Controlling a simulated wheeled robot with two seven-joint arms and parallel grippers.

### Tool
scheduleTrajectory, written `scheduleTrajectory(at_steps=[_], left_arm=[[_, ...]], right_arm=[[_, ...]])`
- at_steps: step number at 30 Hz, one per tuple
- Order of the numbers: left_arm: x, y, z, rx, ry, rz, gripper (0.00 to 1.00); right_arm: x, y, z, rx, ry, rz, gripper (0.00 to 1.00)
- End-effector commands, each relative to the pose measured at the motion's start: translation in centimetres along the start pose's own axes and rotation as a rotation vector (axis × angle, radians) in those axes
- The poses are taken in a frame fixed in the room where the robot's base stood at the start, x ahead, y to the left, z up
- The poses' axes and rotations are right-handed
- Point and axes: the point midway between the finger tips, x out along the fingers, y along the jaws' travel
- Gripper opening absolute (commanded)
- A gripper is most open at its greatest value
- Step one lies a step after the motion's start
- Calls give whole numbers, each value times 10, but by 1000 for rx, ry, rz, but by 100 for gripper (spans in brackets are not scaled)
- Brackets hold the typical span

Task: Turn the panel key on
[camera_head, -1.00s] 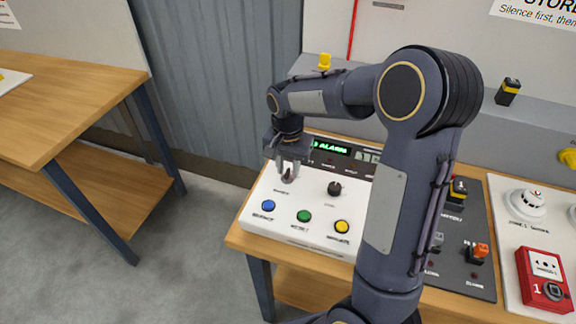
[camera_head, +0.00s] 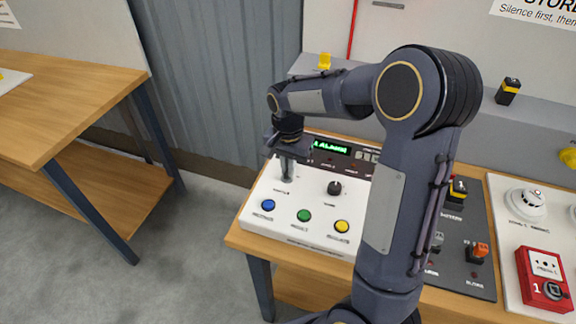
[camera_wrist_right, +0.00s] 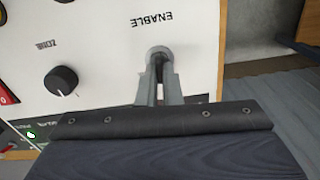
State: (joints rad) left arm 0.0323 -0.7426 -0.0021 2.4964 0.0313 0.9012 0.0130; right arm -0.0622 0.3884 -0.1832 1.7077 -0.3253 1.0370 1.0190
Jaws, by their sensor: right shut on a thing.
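The panel key is at the ENABLE lock on the white alarm panel (camera_head: 272,220). My right gripper (camera_head: 287,174) points down at it from above, with its fingers shut on the key. In the right wrist view the round grey lock collar (camera_wrist_right: 158,50) shows at the fingertips (camera_wrist_right: 160,68), beside the upside-down ENABLE label. The key itself is mostly hidden between the fingers, so its angle cannot be told. A green display (camera_head: 331,147) reading ALARM is lit at the panel's back. My left gripper is not in view.
A black knob (camera_head: 334,188) stands right of the key. Blue (camera_head: 268,205), green (camera_head: 304,216) and yellow (camera_head: 342,227) buttons line the panel's front. A dark switch panel (camera_head: 457,262) and red call point (camera_head: 543,279) lie further right. Another table (camera_head: 75,85) stands left.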

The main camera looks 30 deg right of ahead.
Motion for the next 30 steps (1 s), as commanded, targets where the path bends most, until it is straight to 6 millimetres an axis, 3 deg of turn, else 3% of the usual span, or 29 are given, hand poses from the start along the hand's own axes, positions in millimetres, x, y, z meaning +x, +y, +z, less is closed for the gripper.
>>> scheduleTrajectory(at_steps=[30], left_arm=[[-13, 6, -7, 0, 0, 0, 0]], right_arm=[[-2, 5, 2, 841, 1, -1, 0]])
